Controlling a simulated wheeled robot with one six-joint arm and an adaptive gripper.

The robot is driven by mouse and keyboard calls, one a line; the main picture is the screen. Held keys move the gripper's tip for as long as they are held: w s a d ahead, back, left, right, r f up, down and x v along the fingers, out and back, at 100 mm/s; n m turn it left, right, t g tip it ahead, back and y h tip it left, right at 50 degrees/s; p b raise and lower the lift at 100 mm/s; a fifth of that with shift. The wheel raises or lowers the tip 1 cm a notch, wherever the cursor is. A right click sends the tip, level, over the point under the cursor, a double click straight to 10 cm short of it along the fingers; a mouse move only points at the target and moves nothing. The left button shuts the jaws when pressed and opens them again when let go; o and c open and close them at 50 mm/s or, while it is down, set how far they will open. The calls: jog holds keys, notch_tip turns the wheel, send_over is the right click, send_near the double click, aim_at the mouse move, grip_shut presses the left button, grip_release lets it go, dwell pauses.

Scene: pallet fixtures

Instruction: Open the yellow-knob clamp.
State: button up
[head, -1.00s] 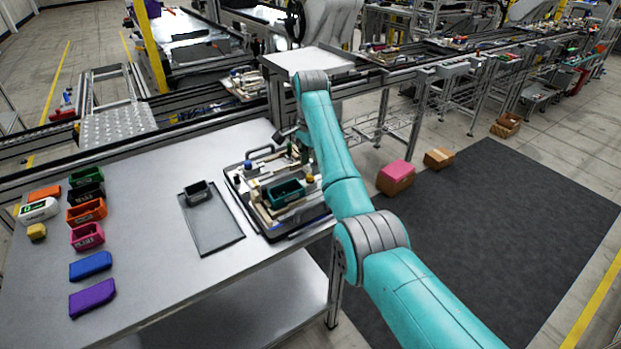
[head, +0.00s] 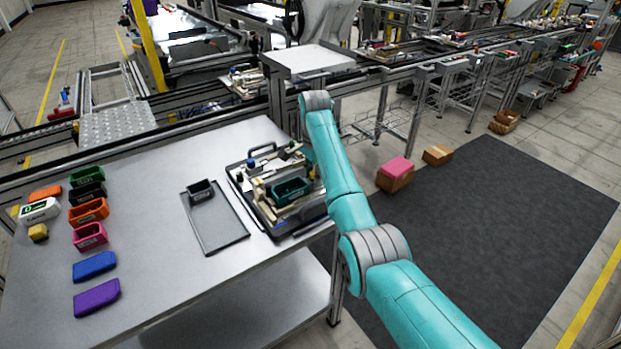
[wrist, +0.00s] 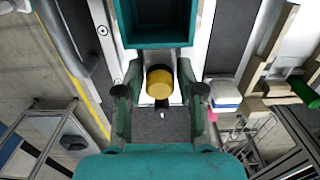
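In the wrist view the yellow knob (wrist: 159,83) sits between the two fingers of my gripper (wrist: 160,68). The fingers stand open on either side of it, and narrow gaps seem to show between them and the knob. A teal bin (wrist: 155,38) is just above the knob in this picture. In the head view the teal bin (head: 290,190) sits on the fixture pallet (head: 240,187). My arm covers the pallet's right side, so the knob and most of my gripper are hidden there. Whether the clamp is open or shut is unclear.
A dark tray (head: 223,231) with a small black bin (head: 200,190) lies left of the pallet. Several coloured bins and blocks, such as a purple block (head: 97,298), stand at the table's left. A blue-and-white object (wrist: 222,93) is right of my gripper.

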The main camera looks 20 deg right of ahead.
grip_shut()
jog(key=shift+w+d, duration=0.1)
jog(key=shift+d, duration=0.05)
jog(key=shift+w+d, duration=0.2)
jog(key=shift+d, duration=0.35)
jog(key=shift+w+d, duration=0.15)
jog(key=shift+d, duration=0.4)
jog(key=shift+o, duration=2.2)
grip_release()
jog(key=shift+r, duration=0.1)
notch_tip(320, 180, up, 8)
jog(key=shift+s, duration=0.1)
